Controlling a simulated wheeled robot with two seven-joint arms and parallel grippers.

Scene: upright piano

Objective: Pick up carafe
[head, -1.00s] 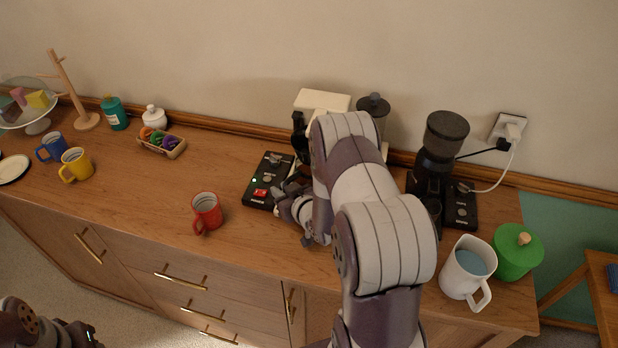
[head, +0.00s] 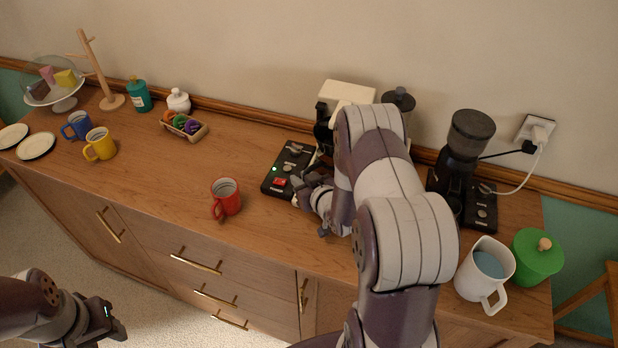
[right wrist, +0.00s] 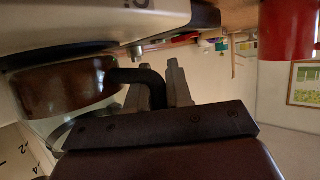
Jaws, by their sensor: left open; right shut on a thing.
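The carafe (right wrist: 65,88) shows in the right wrist view as a dark brown glass pot with a black handle (right wrist: 147,80). It sits close under the white body of the coffee maker (right wrist: 120,15). My right gripper (right wrist: 160,85) is shut on the carafe's handle. In the head view the coffee maker (head: 347,93) stands at the back of the cabinet, and my right arm hides the carafe and the right fingertips. My left gripper (head: 115,322) is open and empty at the lower left, in front of the cabinet and away from the carafe.
A red mug (head: 226,200) stands left of my right gripper. The black control base (head: 290,168) lies beside the coffee maker. A grinder (head: 465,155), white pitcher (head: 485,275) and green pot (head: 537,258) stand to the right.

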